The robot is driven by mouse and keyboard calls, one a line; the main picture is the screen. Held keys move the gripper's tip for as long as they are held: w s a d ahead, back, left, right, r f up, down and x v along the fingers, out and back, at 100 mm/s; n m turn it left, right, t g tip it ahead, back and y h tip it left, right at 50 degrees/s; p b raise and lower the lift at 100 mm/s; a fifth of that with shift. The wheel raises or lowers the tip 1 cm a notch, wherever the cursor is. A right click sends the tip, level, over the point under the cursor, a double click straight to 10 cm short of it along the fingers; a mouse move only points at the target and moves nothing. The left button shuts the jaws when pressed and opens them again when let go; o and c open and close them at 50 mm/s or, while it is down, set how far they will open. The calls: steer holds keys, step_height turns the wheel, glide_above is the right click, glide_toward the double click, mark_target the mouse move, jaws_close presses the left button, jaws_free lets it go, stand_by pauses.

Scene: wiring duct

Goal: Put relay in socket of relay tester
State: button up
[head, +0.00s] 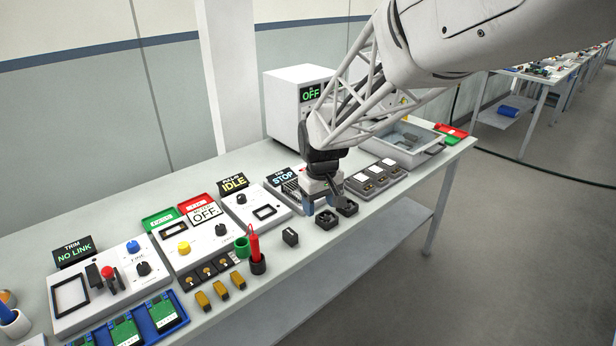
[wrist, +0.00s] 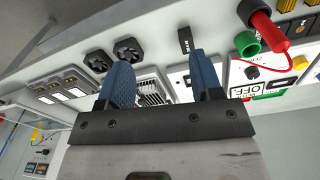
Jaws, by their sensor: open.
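A small black block (head: 290,237), which looks like the relay, stands on the bench front; I cannot confirm its type. It also shows in the wrist view (wrist: 185,40), beyond my right fingertip. A white unit with an IDLE display (head: 242,205), apparently the relay tester, has a dark framed opening (head: 265,212) in its top, which looks like the socket. My gripper (head: 320,203) is to the right of the black block, pointing down with blue fingers apart. In the wrist view nothing is between its fingers (wrist: 160,60).
Two black fans (head: 326,219) lie right by my gripper. A red probe in a dark cup (head: 257,260) and a green cup (head: 242,247) stand left of the block. Several amber blocks (head: 220,290) lie further left. A grey tray (head: 405,143) is at the back right.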

steer(key=n, duration=0.2)
glide_above(290, 233)
steer(key=shift+g, duration=0.3)
steer(key=f, duration=0.7)
steer(key=shift+w+f, duration=0.3)
steer(key=shift+f, duration=0.1)
steer(key=shift+f, duration=1.25)
steer(key=shift+s+f, duration=0.2)
steer(key=shift+f, duration=2.4)
steer(key=c, duration=1)
